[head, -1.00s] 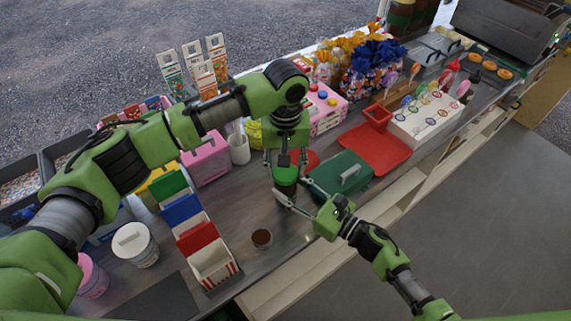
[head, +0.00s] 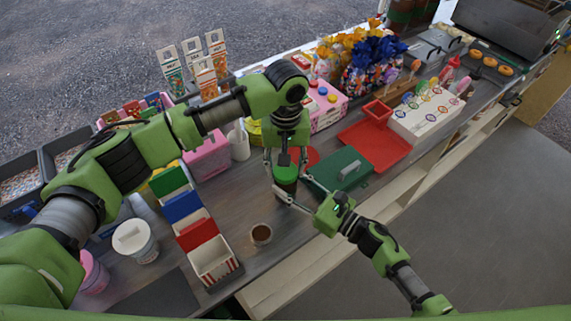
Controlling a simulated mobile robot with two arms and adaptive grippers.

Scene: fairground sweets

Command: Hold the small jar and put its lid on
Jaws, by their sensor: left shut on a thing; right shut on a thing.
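The small jar (head: 287,187) is dark and stands upright near the counter's front, partly hidden by fingers. The green lid (head: 287,172) is at its top; whether it is fully seated cannot be told. My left gripper (head: 285,160) comes down from above and is shut on the lid. My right gripper (head: 292,189) reaches in from the front right and is shut on the jar, with a finger on either side of it.
A green box with a handle (head: 340,170) is close on the right, beside a red tray (head: 390,150). Coloured card holders (head: 196,235) stand left. Bare counter lies between.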

